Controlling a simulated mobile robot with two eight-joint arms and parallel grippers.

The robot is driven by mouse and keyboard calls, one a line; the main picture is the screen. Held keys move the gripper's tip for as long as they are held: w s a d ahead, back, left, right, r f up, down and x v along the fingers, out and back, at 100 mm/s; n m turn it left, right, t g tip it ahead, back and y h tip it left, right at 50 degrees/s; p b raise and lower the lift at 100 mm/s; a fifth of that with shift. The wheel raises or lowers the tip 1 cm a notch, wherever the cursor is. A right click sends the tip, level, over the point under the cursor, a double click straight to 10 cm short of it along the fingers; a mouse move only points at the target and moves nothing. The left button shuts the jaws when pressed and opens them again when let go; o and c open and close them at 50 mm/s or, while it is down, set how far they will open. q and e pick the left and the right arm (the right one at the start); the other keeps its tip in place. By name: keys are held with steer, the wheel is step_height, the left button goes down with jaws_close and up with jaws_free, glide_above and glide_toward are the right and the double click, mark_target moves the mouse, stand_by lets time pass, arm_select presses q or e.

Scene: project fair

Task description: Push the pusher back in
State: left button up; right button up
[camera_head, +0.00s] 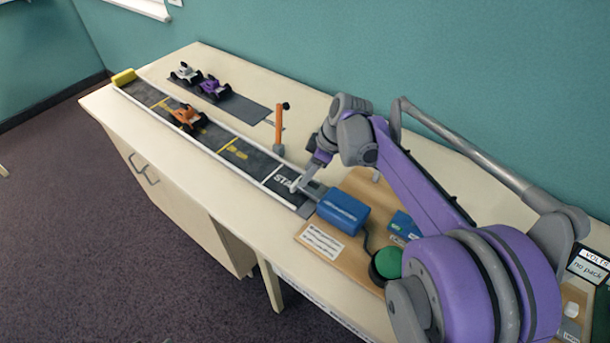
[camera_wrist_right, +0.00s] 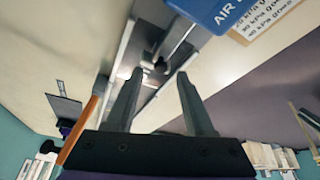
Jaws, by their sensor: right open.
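The blue air box (camera_head: 343,211) stands on a wooden board at the near end of the track (camera_head: 233,152). It also shows at the top of the right wrist view (camera_wrist_right: 228,10). The pusher, a pale rod with a dark end (camera_wrist_right: 161,66), reaches out of the box over the track's start area in the wrist view. My right gripper (camera_head: 303,183) is over the start area, just in front of the box. Its fingers (camera_wrist_right: 160,90) are apart and empty, with the pusher's end beyond the gap; I cannot tell whether they touch it. My left gripper is not in view.
An orange car (camera_head: 188,117) sits on the track. A white car (camera_head: 186,73) and a purple car (camera_head: 213,88) stand on a grey mat behind. An orange post (camera_head: 279,136) with a dark knob rises beside the track. A green button (camera_head: 388,262) is near my arm.

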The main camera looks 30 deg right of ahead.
steer(key=shift+x, duration=0.95)
jaws_close()
stand_by(0.8)
